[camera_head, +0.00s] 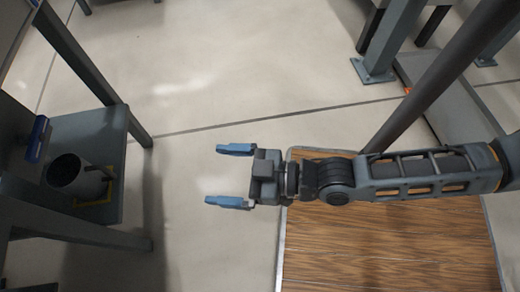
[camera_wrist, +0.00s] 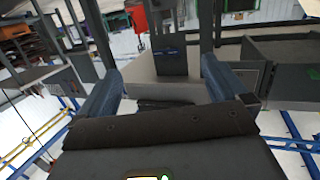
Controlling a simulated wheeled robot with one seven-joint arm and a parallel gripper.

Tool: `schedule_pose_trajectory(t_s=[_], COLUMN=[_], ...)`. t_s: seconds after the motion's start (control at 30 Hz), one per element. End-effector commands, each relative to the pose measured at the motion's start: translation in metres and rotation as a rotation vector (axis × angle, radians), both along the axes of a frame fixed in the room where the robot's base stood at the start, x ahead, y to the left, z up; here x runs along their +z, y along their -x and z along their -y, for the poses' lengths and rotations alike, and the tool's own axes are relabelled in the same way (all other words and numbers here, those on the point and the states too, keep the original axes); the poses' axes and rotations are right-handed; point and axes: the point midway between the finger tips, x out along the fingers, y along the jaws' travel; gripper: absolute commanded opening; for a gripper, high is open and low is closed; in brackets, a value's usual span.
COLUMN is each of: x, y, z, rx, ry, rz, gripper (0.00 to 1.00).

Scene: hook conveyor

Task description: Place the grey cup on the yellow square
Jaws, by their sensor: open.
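The grey cup (camera_head: 88,184) stands on a grey stand at the left of the head view, its dark round opening facing up and left. A thin handle-like bar shows at its right side. Parts of the yellow square (camera_head: 98,202) show as a thin outline at the cup's base; the cup hides the rest. I cannot tell whether the base lies fully inside it. My gripper (camera_head: 212,175) is open and empty, well to the right of the cup, with its blue fingers pointing left. In the wrist view both fingers (camera_wrist: 160,70) are apart; I cannot make out the cup there.
The grey stand (camera_head: 112,128) has a flat top and legs. A blue item (camera_head: 37,138) sits on a structure left of the cup. A dark post (camera_head: 95,65) rises near the stand. Clear pale floor (camera_head: 185,120) lies between stand and gripper.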

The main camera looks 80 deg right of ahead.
Motion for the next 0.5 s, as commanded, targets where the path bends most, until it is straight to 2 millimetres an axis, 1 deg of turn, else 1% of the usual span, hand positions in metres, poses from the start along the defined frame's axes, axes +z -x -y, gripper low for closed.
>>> schedule_pose_trajectory(t_s=[0.03, 0.1, 0.2, 0.33, 0.4, 0.5], x=[0.014, 0.033, 0.06, 0.087, 0.096, 0.103], y=[0.02, 0.041, 0.064, 0.082, 0.088, 0.091], z=[0.001, 0.001, 0.0, -0.001, -0.001, -0.001], rx=[0.0, 0.002, 0.002, -0.001, -0.002, -0.003], ry=[0.0, 0.0, -0.003, -0.006, -0.007, -0.006], rz=[-0.022, -0.047, -0.08, -0.11, -0.122, -0.129], gripper=[1.0, 1.0, 1.0, 1.0, 1.0, 1.0])
